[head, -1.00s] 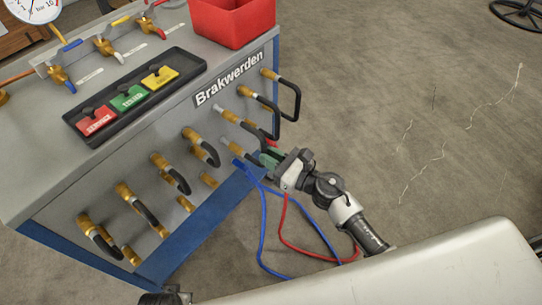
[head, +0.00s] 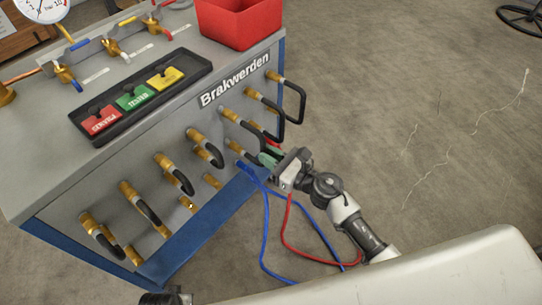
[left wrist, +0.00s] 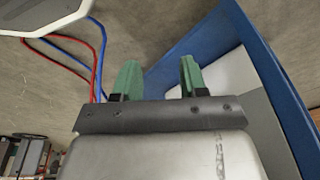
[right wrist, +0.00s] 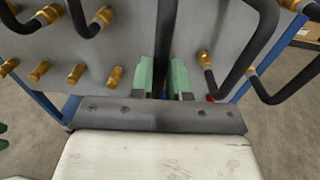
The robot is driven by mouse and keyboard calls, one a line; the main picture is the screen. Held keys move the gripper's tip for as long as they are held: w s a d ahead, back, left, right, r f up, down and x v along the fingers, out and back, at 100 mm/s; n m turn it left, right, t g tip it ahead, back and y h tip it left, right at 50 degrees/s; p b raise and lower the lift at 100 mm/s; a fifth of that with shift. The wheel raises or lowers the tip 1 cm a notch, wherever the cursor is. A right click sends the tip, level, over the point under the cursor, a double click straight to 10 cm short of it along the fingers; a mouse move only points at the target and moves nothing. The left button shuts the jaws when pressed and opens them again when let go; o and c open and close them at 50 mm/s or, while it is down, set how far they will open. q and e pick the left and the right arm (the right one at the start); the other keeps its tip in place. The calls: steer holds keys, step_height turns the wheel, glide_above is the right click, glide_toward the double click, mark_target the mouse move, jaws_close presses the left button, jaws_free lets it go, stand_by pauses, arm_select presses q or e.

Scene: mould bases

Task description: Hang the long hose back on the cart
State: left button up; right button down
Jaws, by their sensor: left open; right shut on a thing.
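The grey cart (head: 150,180) has several brass fittings on its front, with black hose loops (head: 206,152) hanging from them. My right gripper (head: 270,158) is at the front's right part, low down. In the right wrist view its green fingers (right wrist: 164,75) are shut on a black hose (right wrist: 165,35) that runs up between them. Which hose is the long one I cannot tell for certain. In the left wrist view my left gripper (left wrist: 158,75) is open, with nothing between its fingers.
A blue hose (head: 265,235) and a red hose (head: 285,232) trail low beside my right arm. The cart top holds a red bin (head: 238,25), a black tray (head: 190,75) with coloured tags, valves (head: 110,47) and a gauge (head: 42,8).

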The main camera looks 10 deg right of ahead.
arm_select(q)
steer(key=shift+w+r, duration=0.1)
steer(key=shift+r, duration=0.1)
arm_select(e)
steer(key=shift+w+a, duration=0.2)
steer(key=shift+w, duration=0.05)
steer(key=shift+w+a, duration=0.2)
steer(key=shift+w, duration=0.15)
steer(key=c, duration=0.6)
jaws_free()
steer(key=shift+a, duration=0.1)
arm_select(q)
steer(key=shift+r, duration=0.25)
